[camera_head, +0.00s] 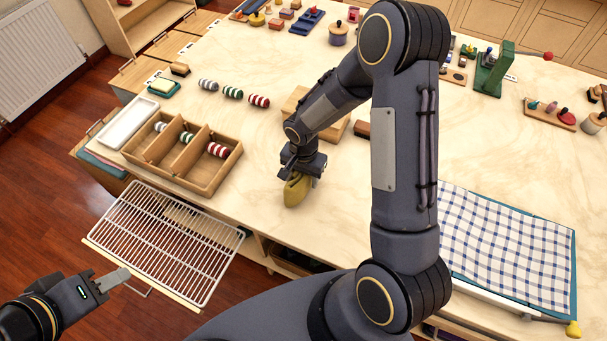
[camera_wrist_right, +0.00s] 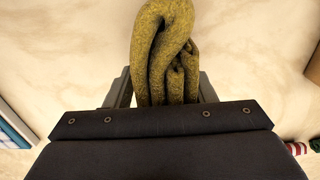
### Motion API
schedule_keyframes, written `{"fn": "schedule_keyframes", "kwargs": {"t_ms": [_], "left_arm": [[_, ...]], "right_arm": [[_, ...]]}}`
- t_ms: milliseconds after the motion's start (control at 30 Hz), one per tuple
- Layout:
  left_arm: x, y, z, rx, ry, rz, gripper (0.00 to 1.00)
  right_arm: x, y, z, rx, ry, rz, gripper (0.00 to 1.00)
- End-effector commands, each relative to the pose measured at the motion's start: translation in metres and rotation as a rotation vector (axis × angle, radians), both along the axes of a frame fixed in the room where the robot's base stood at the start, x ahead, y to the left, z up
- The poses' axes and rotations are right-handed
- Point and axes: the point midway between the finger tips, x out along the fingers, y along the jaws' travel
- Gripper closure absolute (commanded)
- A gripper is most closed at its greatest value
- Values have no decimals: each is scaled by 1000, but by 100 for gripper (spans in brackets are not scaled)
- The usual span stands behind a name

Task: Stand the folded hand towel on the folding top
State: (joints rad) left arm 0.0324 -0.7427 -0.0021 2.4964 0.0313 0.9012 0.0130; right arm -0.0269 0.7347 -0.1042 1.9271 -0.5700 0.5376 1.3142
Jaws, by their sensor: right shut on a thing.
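The folded hand towel (camera_head: 297,190) is mustard yellow and hangs below my right gripper (camera_head: 302,174), which is shut on it. In the right wrist view the towel (camera_wrist_right: 165,50) shows as thick rounded folds between the two fingers (camera_wrist_right: 165,92). It is over the pale folding top (camera_head: 270,140), near its front edge. I cannot tell whether its lower edge touches the top. My left gripper (camera_head: 105,284) is empty at the lower left, beside the wire rack and away from the towel; its finger gap is not clear.
A wooden divided box (camera_head: 182,152) with rolled striped pieces stands left of the towel. A white wire rack (camera_head: 165,240) sticks out below the front edge. A wooden board (camera_head: 300,105) lies behind my right gripper. A checked cloth (camera_head: 510,250) lies at right. The top around the towel is clear.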

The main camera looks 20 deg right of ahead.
Motion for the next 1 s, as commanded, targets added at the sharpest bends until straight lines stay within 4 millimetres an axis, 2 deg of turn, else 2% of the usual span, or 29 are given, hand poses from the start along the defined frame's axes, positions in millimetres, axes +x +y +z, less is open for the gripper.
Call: {"fn": "schedule_keyframes", "kwargs": {"t_ms": [367, 400, 567, 833, 900, 1000], "left_arm": [[0, 0, -5, 0, 0, 0, 64], [0, 0, -4, 0, 0, 0, 64], [0, 0, -3, 0, 0, 0, 64], [0, 0, -2, 0, 0, 0, 64], [0, 0, 2, 0, 0, 0, 64], [0, 0, -1, 0, 0, 0, 64]], "right_arm": [[1, 0, -5, 1, -2, -1, 82], [0, 0, -4, 0, -1, -1, 48], [0, 0, -3, 0, -1, -1, 28], [0, 0, -2, 0, -1, -1, 28], [0, 0, 2, 1, -1, -1, 28], [2, 0, 11, 0, -6, -2, 28]]}}
